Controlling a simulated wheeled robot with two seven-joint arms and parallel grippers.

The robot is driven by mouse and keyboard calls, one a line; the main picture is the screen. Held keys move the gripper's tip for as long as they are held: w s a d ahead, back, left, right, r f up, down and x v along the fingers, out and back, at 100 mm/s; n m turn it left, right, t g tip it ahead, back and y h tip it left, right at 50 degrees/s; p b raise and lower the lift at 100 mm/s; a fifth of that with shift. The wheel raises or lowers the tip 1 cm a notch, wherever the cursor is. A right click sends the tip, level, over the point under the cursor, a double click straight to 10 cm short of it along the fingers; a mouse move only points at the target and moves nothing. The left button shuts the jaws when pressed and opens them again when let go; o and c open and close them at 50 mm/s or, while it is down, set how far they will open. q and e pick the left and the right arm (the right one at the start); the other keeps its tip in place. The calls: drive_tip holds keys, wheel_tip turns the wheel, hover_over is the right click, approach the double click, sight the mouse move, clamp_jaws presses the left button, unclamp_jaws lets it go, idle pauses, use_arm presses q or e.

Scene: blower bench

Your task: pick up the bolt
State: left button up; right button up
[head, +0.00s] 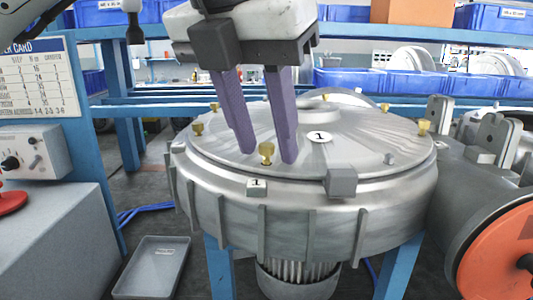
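Several brass bolts stand around the rim of the round grey blower lid (240,165). The nearest brass bolt (266,150) is upright at the lid's front edge, just behind a tag marked 1 (257,184). My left gripper (269,157) points down over the lid, with its two purple fingers apart. In the picture, this front bolt shows in the gap between the fingertips, touching neither visibly. I cannot tell the exact depth between fingers and bolt. My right gripper is not in view.
Other brass bolts stand at the left (197,128) and right (424,127) of the lid. A grey tray (153,268) lies low at left and looks empty. A grey control box (32,151) is at left; an orange disc (497,255) is at right.

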use_arm(q)
clamp_jaws()
